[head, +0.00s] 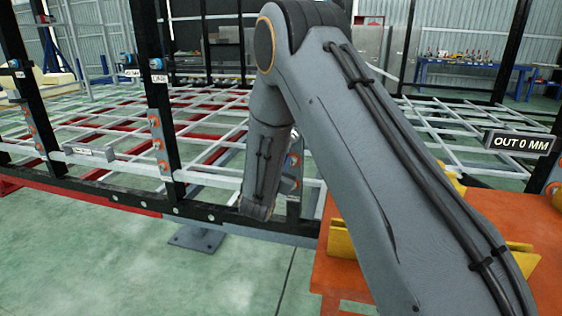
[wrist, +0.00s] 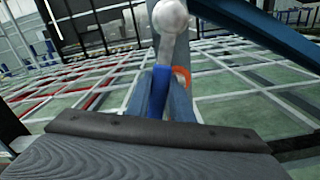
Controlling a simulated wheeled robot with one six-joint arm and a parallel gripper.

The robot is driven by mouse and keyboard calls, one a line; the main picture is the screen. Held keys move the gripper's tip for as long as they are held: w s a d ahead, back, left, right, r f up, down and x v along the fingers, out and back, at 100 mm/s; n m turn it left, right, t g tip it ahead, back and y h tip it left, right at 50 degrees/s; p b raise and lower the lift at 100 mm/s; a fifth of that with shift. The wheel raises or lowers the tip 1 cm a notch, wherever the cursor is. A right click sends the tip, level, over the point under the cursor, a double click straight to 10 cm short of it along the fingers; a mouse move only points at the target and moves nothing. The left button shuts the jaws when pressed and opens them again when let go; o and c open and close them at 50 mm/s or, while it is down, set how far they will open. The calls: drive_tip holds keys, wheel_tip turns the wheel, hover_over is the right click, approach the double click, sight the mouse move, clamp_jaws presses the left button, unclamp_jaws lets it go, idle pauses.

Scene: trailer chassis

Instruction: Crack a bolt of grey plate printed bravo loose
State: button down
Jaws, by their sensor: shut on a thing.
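My gripper (wrist: 165,88) shows in the wrist view, shut on a blue-handled tool (wrist: 158,90) with a round silver head (wrist: 170,16). An orange ring (wrist: 182,75) shows just right of the handle; whether the tool touches a bolt I cannot tell. In the head view my arm hides my gripper. A grey plate (head: 290,182) with orange-ringed bolts partly shows right of my forearm. Another grey plate (head: 167,130) with several such bolts is on the post to the left, and one (head: 35,128) is further left. I cannot read "bravo" on any plate.
Dark posts and a low dark rail (head: 215,215) stand in front of a white lattice floor frame. An orange structure (head: 335,270) with yellow parts stands at right. A sign (head: 520,142) reads "OUT 0 MM". Green floor (head: 120,265) is open at front left.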

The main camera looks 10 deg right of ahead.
drive_tip(key=shift+d, duration=0.1)
drive_tip(key=shift+s+d+f+n+p, duration=0.1)
drive_tip(key=shift+s+d+n+p, duration=0.2)
drive_tip(key=shift+d+n, duration=0.5)
drive_tip(key=shift+a, duration=0.2)
drive_tip(key=shift+s+d+n+p, duration=0.25)
drive_tip(key=shift+d+n+p, duration=0.25)
drive_tip(key=shift+n, duration=0.6)
drive_tip(key=shift+a+m, duration=0.15)
drive_tip(key=shift+m, duration=0.15)
drive_tip(key=shift+p+v, duration=0.65)
drive_tip(key=shift+v, duration=2.3)
